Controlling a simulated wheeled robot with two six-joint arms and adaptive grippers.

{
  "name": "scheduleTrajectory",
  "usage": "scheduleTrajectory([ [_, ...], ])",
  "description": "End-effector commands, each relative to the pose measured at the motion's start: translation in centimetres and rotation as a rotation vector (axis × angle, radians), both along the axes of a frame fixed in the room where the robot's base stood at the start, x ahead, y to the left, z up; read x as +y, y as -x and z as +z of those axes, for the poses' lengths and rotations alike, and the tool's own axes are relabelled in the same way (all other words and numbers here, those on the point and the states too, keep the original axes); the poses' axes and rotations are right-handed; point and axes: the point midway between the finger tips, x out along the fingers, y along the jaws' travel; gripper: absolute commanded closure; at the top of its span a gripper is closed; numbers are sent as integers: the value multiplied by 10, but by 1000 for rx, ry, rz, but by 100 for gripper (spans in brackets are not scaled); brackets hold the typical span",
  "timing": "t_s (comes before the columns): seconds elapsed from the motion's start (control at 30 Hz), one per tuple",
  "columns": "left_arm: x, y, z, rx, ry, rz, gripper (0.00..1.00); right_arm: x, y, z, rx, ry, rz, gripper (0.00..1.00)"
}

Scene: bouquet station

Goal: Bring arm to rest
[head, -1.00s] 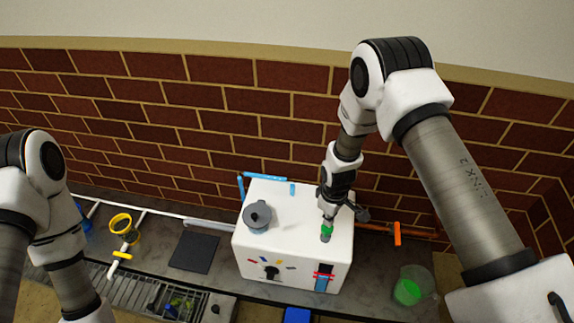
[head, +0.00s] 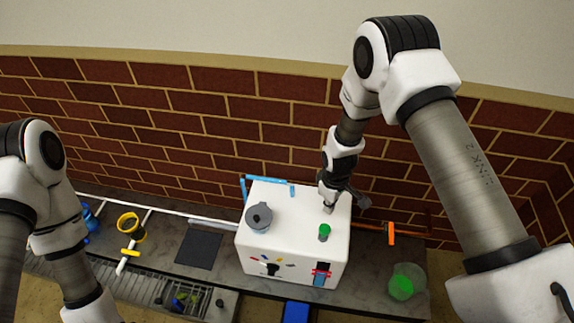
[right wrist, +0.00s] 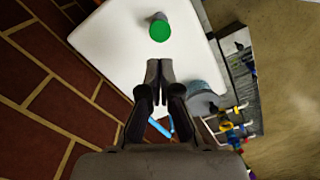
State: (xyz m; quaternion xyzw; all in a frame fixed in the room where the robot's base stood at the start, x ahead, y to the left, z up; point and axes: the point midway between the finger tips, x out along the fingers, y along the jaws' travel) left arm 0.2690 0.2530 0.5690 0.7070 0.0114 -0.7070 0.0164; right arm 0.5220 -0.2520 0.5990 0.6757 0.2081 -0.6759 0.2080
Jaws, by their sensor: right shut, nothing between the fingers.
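My right gripper (head: 329,208) is shut and empty above the top of the white box-shaped machine (head: 270,220). Its two fingertips (right wrist: 160,68) meet in the right wrist view. A green-topped knob or button (head: 324,231) stands on the machine just in front of the gripper, apart from it; it also shows in the right wrist view (right wrist: 159,31). My left arm (head: 65,245) comes in at the left and runs off the bottom edge, so its gripper is out of view.
A grey round lid (head: 259,217) sits on the machine's top left. A clear vessel with green contents (head: 401,287) stands to the right. An orange handle (head: 391,233), a dark mat (head: 199,250) and a yellow ring (head: 130,226) are on the counter. The brick wall (head: 200,125) rises close behind.

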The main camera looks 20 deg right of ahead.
Motion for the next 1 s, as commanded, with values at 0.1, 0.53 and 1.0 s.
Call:
scheduleTrajectory([
  [0.1,0,0,7,0,0,0,60,0,0,8,0,0,0,100],
  [0.53,0,0,9,0,0,0,60,0,2,8,5,0,0,100],
  [1.0,0,0,86,0,0,0,60,0,276,50,172,21,-433,100],
])
